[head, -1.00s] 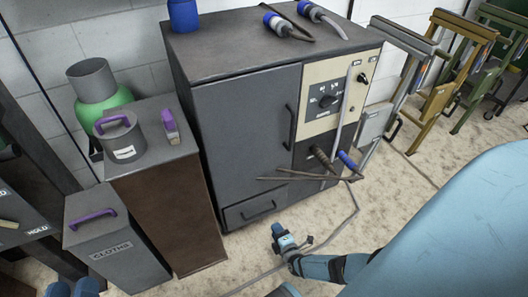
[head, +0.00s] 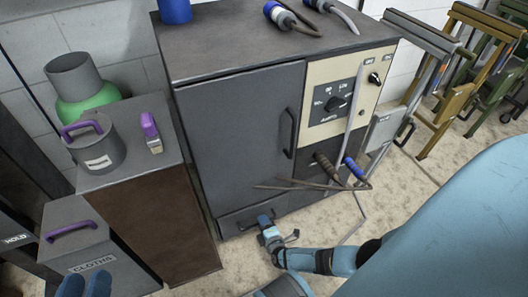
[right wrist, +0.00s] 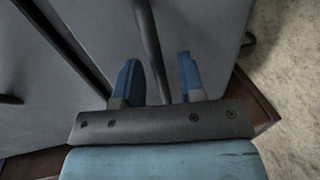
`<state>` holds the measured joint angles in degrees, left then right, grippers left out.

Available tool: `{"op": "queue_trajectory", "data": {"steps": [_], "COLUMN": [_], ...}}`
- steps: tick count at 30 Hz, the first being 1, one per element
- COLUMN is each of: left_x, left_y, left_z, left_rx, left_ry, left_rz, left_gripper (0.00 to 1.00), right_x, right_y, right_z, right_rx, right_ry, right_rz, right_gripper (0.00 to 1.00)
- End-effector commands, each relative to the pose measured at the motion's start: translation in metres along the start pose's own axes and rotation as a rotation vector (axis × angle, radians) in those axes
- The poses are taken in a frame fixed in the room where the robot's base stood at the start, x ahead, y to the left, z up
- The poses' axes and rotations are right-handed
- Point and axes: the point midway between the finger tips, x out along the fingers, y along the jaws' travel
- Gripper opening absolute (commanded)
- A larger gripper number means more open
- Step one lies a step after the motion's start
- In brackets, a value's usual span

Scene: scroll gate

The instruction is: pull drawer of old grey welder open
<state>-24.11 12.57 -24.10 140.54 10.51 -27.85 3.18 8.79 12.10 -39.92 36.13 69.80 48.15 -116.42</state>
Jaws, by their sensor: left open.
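The old grey welder (head: 245,110) stands in the middle of the head view. Its drawer (head: 232,228) is low on the front and looks shut. My right gripper (head: 266,222) is at the drawer's dark handle, which it partly hides. In the right wrist view my right gripper (right wrist: 158,75) has its fingers apart, with the dark handle bar (right wrist: 149,42) running into the space between them. I cannot tell how deep the bar sits. My left gripper (head: 85,286) is open and empty at the bottom left of the head view, away from the welder.
A brown-sided cabinet (head: 150,235) and a grey CLOTHS bin (head: 85,245) stand left of the welder. Electrode holders (head: 330,170) and cables hang off its front right. Folded stands (head: 470,75) line the wall at right. Bare floor (head: 435,165) lies right of the welder.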

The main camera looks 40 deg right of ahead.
Motion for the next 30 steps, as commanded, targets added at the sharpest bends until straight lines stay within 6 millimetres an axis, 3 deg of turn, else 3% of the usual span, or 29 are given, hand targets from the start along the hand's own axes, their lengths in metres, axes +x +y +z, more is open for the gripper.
{"op": "queue_trajectory", "data": {"steps": [15,16,21,30], "left_x": [0.0002,0.0003,0.0007,0.0013], "left_y": [-0.0016,-0.0015,-0.0012,-0.0004], "left_z": [0.0038,0.0037,0.0029,0.0016], "left_rx": [0.004,0.004,0.0,-0.005], "left_ry": [-0.018,-0.018,-0.015,-0.01], "left_rz": [0.002,0.002,0.001,0.0], "left_gripper": [0.43,0.43,0.43,0.43], "right_x": [0.0031,0.0032,0.0031,0.0034], "right_y": [-0.0012,-0.0012,-0.0013,-0.0012], "right_z": [-0.0066,-0.0066,-0.0065,-0.0045], "right_rx": [0.0,0.0,0.0,0.0], "right_ry": [0.0,0.0,-0.001,-0.001], "right_rz": [0.0,0.0,0.0,0.0], "right_gripper": [0.36,0.34,0.0,0.0]}}
